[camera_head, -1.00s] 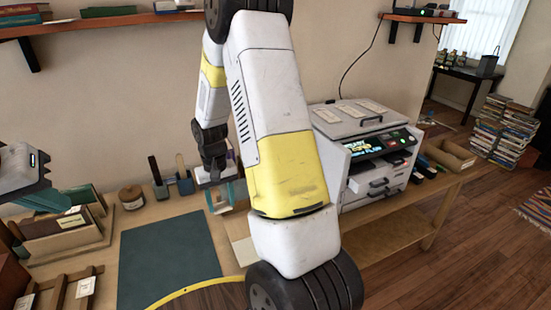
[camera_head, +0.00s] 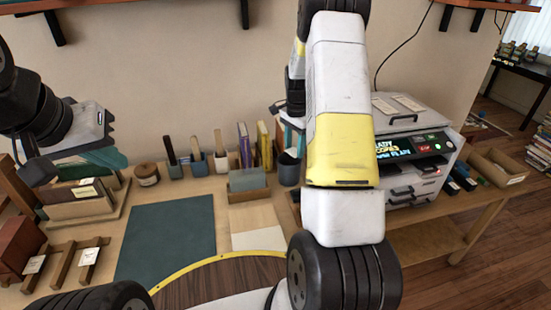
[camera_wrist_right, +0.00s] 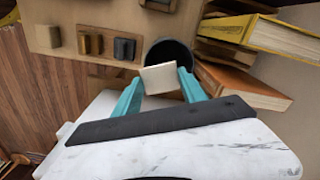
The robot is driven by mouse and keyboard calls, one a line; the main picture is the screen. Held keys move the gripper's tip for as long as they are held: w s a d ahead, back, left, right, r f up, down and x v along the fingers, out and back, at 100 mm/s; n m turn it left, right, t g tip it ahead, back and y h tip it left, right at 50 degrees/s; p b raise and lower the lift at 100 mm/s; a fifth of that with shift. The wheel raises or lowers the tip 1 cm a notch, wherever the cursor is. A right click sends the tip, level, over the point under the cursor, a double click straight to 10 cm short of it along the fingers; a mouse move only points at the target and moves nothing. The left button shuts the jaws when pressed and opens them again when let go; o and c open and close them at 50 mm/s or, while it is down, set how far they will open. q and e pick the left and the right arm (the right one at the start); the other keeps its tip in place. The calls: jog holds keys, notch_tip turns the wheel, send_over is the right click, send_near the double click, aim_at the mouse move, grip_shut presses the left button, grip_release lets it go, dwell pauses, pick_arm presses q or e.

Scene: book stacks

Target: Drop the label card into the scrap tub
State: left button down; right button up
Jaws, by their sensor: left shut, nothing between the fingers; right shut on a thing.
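The cream label card (camera_wrist_right: 160,78) is held between the teal fingertips of my right gripper (camera_wrist_right: 159,84) in the right wrist view. The dark round scrap tub (camera_wrist_right: 170,52) opens just beyond the card, which overlaps its near rim in the picture. I cannot tell the height between them. In the head view the tub (camera_head: 289,169) stands at the back of the bench. My right gripper (camera_head: 292,135) is above it, partly hidden by my arm, and the card is not clear there. My left gripper (camera_head: 112,159) is shut and empty at the left, above a wooden rack.
Upright books (camera_head: 264,145) stand left of the tub; books (camera_wrist_right: 240,85) lie close right of it in the wrist view. Tool holders (camera_head: 198,164) line the back. A white printer (camera_head: 405,150) stands right. The dark green mat (camera_head: 170,240) is clear.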

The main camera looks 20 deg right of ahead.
jog(key=shift+f, duration=1.4)
jog(key=o, duration=1.4)
jog(key=shift+c, duration=0.2)
jog(key=shift+r, duration=0.15)
notch_tip(320, 180, up, 8)
jog(key=shift+f, duration=0.2)
